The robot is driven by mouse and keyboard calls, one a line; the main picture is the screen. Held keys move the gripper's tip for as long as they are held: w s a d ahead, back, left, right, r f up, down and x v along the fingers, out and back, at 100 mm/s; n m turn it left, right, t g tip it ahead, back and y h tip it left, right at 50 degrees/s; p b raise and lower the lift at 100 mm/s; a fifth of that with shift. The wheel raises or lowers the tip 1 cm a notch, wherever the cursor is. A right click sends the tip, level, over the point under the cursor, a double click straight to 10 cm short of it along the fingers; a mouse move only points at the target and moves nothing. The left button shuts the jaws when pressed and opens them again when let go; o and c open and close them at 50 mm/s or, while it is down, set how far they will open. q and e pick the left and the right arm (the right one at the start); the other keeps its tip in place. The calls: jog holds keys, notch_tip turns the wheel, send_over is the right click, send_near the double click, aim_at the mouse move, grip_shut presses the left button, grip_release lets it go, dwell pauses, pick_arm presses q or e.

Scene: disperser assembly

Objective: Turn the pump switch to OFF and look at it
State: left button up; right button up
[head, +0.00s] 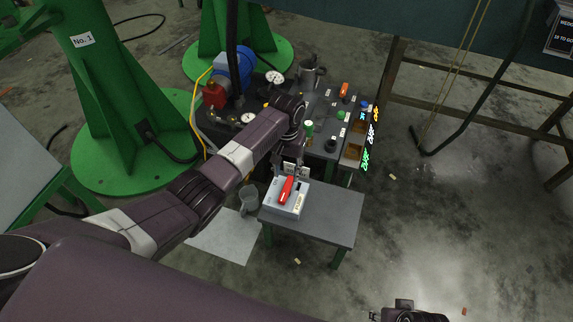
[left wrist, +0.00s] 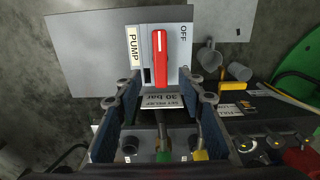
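The pump switch (head: 273,208) is a light grey box on a small dark table, with a red handle (head: 286,191) on top. In the left wrist view the box (left wrist: 181,75) carries a PUMP label (left wrist: 134,46) and an OFF mark (left wrist: 184,33). The red handle (left wrist: 160,62) runs lengthwise there, with a white mark near its top end; I cannot tell which setting it marks. My left gripper (left wrist: 166,93) is open, fingers apart, just short of the handle and not gripping it. My right gripper (head: 410,314) is at the bottom edge, mostly cut off.
The small table (head: 335,215) has bare room right of the switch. Behind is a dark bench (head: 318,110) with gauges, buttons and lit signs. A grey mug (head: 249,200) stands left of the table. A relief plate reading 30 bar (left wrist: 167,100) lies between my fingers' view.

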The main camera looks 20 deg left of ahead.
pick_arm(q)
jog(key=shift+r, duration=1.65)
